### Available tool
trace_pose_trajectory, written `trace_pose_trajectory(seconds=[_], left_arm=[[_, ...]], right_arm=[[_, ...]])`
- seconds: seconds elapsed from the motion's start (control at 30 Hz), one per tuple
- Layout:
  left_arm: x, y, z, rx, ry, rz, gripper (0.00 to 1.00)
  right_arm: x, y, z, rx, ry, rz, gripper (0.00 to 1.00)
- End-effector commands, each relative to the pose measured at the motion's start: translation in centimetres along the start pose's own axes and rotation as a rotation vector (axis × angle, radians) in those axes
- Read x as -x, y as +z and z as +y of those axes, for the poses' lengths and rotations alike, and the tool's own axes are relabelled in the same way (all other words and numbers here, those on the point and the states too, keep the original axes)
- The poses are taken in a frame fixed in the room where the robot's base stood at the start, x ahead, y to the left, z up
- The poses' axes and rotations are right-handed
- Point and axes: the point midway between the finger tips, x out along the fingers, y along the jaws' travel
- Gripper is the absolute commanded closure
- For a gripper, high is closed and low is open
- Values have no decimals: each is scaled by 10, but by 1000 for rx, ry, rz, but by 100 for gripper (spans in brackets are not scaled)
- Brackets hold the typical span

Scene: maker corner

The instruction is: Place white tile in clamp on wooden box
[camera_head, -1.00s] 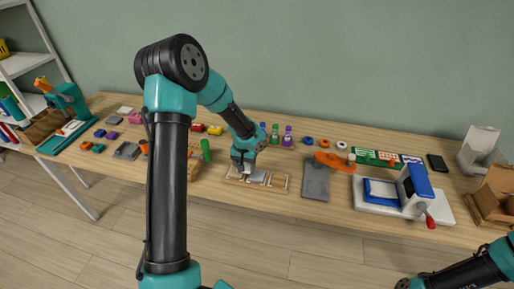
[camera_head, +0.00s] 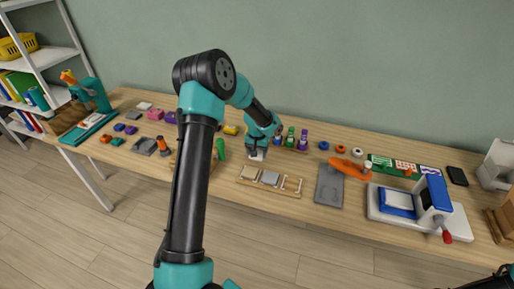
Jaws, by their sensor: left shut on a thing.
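My left gripper (camera_head: 257,150) is shut on a small white tile (camera_head: 257,157), which shows just below the fingers. It holds the tile above the back edge of a light wooden tray (camera_head: 268,189). The tray has several compartments, and a grey piece (camera_head: 270,178) lies in the middle one.
A green upright thing (camera_head: 220,148) stands between my arm and the tray. A grey plate (camera_head: 329,188), an orange tool (camera_head: 345,168) and a blue-and-white machine (camera_head: 433,200) are to the right.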

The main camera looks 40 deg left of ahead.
Motion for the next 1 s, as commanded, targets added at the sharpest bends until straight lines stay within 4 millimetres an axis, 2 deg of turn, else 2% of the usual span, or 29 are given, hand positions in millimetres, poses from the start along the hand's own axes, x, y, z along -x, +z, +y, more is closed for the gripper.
trace_pose_trajectory(seconds=[0.3, 0.5, 0.87, 1.0], left_arm=[[-5, -50, -18, 1, 0, 2, 60], [-7, -69, -24, 1, 0, 1, 60], [-7, -72, -26, -1, 0, 0, 60], [-17, -71, -26, 0, 0, -2, 60]], right_arm=[[0, 0, 0, 0, 0, 0, 57], [0, 0, 0, 0, 0, 0, 57], [0, 0, 0, 0, 0, 0, 57], [0, 0, 0, 0, 0, 0, 57]])
